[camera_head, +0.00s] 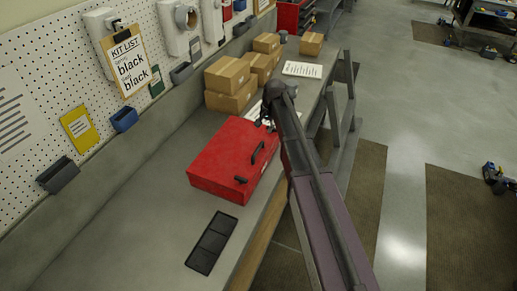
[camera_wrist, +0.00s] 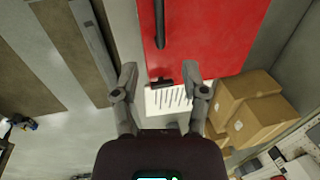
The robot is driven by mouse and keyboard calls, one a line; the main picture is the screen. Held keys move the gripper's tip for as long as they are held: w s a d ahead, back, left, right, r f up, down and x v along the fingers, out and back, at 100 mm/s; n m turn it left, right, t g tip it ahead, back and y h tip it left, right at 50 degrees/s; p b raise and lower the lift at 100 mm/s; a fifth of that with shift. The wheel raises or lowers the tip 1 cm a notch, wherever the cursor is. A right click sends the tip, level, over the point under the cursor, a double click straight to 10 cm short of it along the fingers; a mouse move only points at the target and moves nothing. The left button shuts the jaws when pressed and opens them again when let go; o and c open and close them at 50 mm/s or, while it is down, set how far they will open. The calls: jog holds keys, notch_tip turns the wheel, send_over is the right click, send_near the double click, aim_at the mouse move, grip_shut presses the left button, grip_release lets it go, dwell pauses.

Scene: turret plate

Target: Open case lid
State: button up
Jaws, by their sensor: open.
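The red case (camera_head: 222,150) sits on the workbench with its lid (camera_head: 228,137) shut. A black handle (camera_head: 257,152) and a dark latch (camera_head: 240,180) show on its side facing my arm. In the wrist view the red case (camera_wrist: 215,35) fills the top, with the handle (camera_wrist: 159,25) and the other latch (camera_wrist: 161,82) near the case's end. My gripper (camera_wrist: 160,74) is open and empty, its fingertips on either side of that latch in the picture. Whether they touch it I cannot tell. In the head view my gripper (camera_head: 267,118) is at the case's far end, partly hidden by my arm.
Cardboard boxes (camera_head: 228,75) stand on the bench beyond the case; they also show in the wrist view (camera_wrist: 245,105). A black compartment tray (camera_head: 211,243) lies on the near bench. A pegboard with a kit list (camera_head: 127,64) runs along the left. Bare bench surrounds the tray.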

aim_at(258, 148)
jog(key=shift+w+a+f+b, duration=0.2)
jog(key=shift+a+f+b, duration=0.15)
jog(key=shift+f+b, duration=1.7)
jog(key=shift+w+a+f+b, duration=0.2)
jog(key=shift+a+f+b, duration=0.2)
jog(key=shift+f+b, duration=1.65)
jog(key=shift+w+a+f+b, duration=0.2)
jog(key=shift+a+f+b, duration=0.15)
jog(key=shift+f+b, duration=1.65)
jog(key=shift+f, duration=0.1)
grip_shut()
